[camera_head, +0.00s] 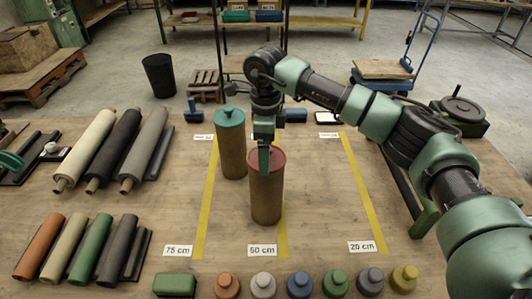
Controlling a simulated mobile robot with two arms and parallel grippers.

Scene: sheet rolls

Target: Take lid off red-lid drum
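The red-lid drum (266,198) is a brown cylinder standing upright on the wooden table, with its red lid (278,160) on top. My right arm reaches in from the right, and my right gripper (264,160) points down at the middle of the red lid. Its fingertips overlap the lid in the picture and hide any knob there. I cannot tell whether the fingers are closed on it. A similar drum with a teal lid and knob (230,116) stands just behind and to the left. My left gripper is not clearly in view.
Large rolls (117,145) and smaller coloured rolls (65,248) lie on the left. Several knobbed pieces (299,286) line the front edge. Yellow strips (365,195) mark the table around the drums. The table (325,210) right of the red-lid drum is clear.

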